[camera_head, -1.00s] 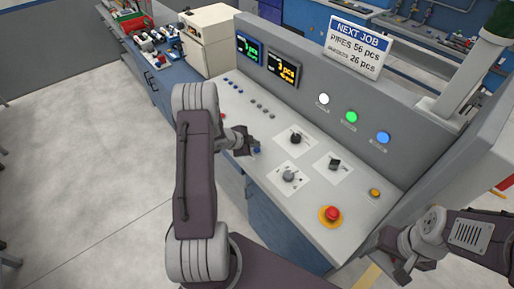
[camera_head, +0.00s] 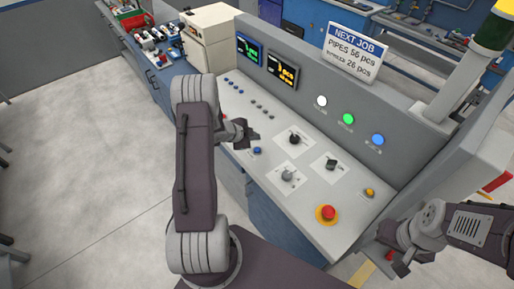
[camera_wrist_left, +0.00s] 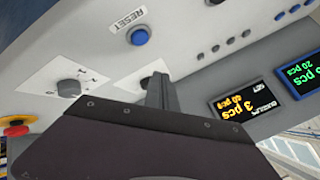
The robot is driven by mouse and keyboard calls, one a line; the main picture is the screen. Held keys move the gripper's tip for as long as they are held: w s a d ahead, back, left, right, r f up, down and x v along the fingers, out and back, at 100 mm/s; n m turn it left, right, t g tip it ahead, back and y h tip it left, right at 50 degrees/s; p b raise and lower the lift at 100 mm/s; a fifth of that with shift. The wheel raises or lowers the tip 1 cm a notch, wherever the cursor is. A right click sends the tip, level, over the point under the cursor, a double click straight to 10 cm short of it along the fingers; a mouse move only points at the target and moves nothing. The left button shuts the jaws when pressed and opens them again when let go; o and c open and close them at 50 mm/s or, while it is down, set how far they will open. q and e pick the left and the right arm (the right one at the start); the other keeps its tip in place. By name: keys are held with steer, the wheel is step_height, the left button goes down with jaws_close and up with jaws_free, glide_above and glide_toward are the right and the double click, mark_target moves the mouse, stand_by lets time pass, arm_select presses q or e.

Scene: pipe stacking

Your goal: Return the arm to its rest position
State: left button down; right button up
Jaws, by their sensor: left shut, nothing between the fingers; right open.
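My left gripper (camera_head: 252,135) is shut and empty. In the head view it hangs over the control panel (camera_head: 232,108), just above and left of the blue reset button (camera_head: 257,150), apart from it in the picture. The left wrist view shows the shut fingertips (camera_wrist_left: 161,90) and the blue button (camera_wrist_left: 138,36) marked RESET, clear of the fingers. My right gripper (camera_head: 398,264) is open and empty at the lower right, beside the panel's near end.
The panel carries dark and grey knobs (camera_head: 287,175), a red emergency button (camera_head: 328,213) and a yellow button (camera_head: 369,192). Lit white, green and blue lamps and two screens (camera_head: 283,70) are on its upright back. Open floor (camera_head: 90,190) lies to the left.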

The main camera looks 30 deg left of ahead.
arm_select(q)
steer(key=shift+f, duration=0.1)
stand_by(0.5)
steer(key=w+d+r+t+b, duration=0.15)
steer(key=d+r+b, duration=0.35)
steer(key=d+r, duration=0.9)
steer(key=s+f+n+g, duration=0.3)
steer(key=s+n, duration=0.1)
steer(key=s, duration=0.4)
steer(key=s+d+f+n+g+y, duration=0.1)
steer(key=s+f+n+g, duration=0.2)
steer(key=s, duration=0.6)
steer(key=s+d+f+n+g+y, duration=0.1)
steer(key=s+f+n+g, duration=0.2)
steer(key=s, duration=0.6)
steer(key=n, duration=0.2)
steer(key=shift+f+n, duration=0.3)
steer(key=shift+n, duration=0.1)
steer(key=shift+s+a, duration=0.1)
steer(key=shift+s, duration=0.05)
